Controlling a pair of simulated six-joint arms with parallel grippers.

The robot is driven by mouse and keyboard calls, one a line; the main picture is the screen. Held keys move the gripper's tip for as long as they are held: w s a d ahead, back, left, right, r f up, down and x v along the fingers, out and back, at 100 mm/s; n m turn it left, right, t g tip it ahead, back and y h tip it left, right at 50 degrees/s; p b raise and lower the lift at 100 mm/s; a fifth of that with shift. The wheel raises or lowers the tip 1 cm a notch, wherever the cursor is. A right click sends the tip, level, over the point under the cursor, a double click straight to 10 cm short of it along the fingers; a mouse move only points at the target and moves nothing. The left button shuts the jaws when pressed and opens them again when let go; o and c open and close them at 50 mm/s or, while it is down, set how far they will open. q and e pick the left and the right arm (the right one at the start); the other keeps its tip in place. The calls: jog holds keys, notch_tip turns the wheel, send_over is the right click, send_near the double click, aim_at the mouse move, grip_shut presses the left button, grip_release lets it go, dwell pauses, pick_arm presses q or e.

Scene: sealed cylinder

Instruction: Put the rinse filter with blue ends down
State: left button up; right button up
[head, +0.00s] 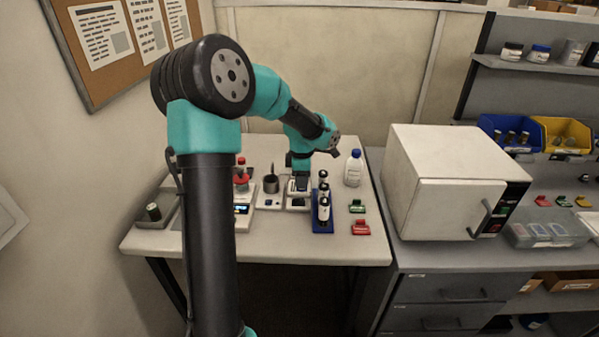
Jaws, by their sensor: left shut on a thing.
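My left gripper (299,182) points down over the back middle of the white table. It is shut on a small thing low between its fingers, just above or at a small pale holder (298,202). A bluish patch shows there, in keeping with the rinse filter with blue ends, but it is too small and too covered by the fingers to make out fully. I cannot tell whether it touches the holder. My right gripper is not in view.
Close right of the gripper stands a blue rack (323,224) with dark-and-white cylinders. A white bottle with a blue cap (353,170), a green piece (357,207) and a red piece (361,229) are further right. The table's front is clear.

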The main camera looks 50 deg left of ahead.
pick_arm(q)
jog(key=w+a, duration=0.3)
jog(key=a, duration=0.1)
jog(key=w+a+f, duration=0.1)
jog(key=w+a, duration=0.6)
jog(key=shift+a+f, duration=0.2)
jog(key=shift+a, duration=0.1)
jog(key=shift+w, duration=0.1)
jog(key=shift+w+a+f, duration=0.15)
jog(key=shift+a+f, duration=0.05)
jog(key=shift+a, duration=0.05)
jog(key=shift+f, duration=1.6)
jog(key=shift+f, duration=0.25)
jog(key=o, duration=0.5)
jog(key=shift+f, duration=0.1)
jog(key=shift+c, duration=0.2)
jog(key=o, duration=0.4)
jog(key=shift+o, duration=0.2)
